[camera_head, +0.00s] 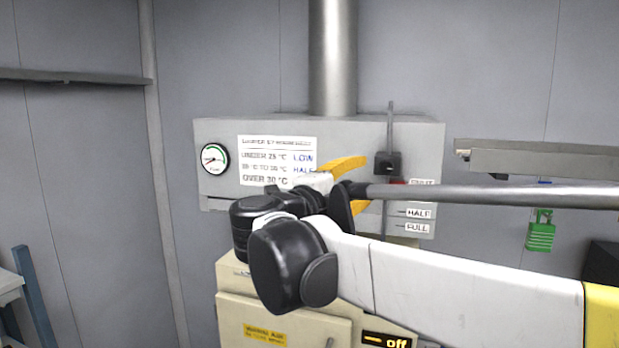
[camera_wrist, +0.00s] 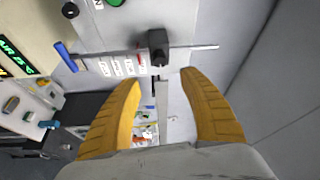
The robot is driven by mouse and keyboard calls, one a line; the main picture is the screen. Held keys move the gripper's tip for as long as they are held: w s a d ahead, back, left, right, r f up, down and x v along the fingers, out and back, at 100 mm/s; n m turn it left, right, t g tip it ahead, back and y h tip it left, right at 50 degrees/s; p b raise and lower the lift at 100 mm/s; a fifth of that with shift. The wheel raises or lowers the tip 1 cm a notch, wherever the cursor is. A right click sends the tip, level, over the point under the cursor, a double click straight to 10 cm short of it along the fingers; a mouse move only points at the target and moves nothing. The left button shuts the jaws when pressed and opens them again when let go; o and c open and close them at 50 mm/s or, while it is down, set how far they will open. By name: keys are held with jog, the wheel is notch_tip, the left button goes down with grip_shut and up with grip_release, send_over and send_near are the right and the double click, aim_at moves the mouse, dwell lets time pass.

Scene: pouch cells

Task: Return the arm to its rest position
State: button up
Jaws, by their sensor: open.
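My arm reaches in from the right in the head view, its white links and black joints in front of a grey damper box (camera_head: 225,128). My gripper (camera_head: 368,183) has yellow fingers, spread open and empty. In the wrist view both fingers of my gripper (camera_wrist: 160,80) show apart. A black knob (camera_head: 387,163) on an upright lever is just right of the fingers; in the wrist view the knob (camera_wrist: 158,46) lies beyond the fingertips, with no contact visible. The wrist joints hide part of the box front.
A round gauge (camera_head: 214,158) and a printed sign (camera_head: 277,150) are on the box. A metal duct (camera_head: 333,60) rises above it. A cream cabinet (camera_head: 240,310) with an "off" display stands below. A grey shelf (camera_head: 540,160) and green padlock (camera_head: 540,235) are at right.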

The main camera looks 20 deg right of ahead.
jog(key=a+f+n+t+y+b, duration=0.3)
jog(key=a+f+n+y+b, duration=0.3)
jog(key=f+b, duration=0.25)
jog(key=s+a+f+n+t+y+b, duration=0.15)
jog(key=a+f+n+y+b, duration=0.3)
jog(key=f+n+b, duration=0.45)
jog(key=w+a+f+n+t+y+b, duration=0.1)
jog(key=a+f+n+t+y+b, duration=0.3)
jog(key=f+n+y+b, duration=0.45)
jog(key=s+f+n+g+h+b, duration=0.1)
jog(key=s+f+n+g+b, duration=0.3)
jog(key=f, duration=1)
jog(key=s+f+m+g+b, duration=0.1)
jog(key=s+f+g+b, duration=0.35)
jog(key=f, duration=0.95)
jog(key=s+d+f+g+h+b, duration=0.1)
jog(key=s+d+f+b, duration=0.1)
jog(key=s+f, duration=0.3)
jog(key=s+d+f+n+g+h+b, duration=0.1)
jog(key=s+d+f, duration=0.3)
jog(key=f, duration=0.8)
jog(key=s+g+b, duration=0.1)
jog(key=s, duration=0.1)
jog(key=shift+s+d+f+h, duration=0.2)
jog(key=shift+s+f+h, duration=0.1)
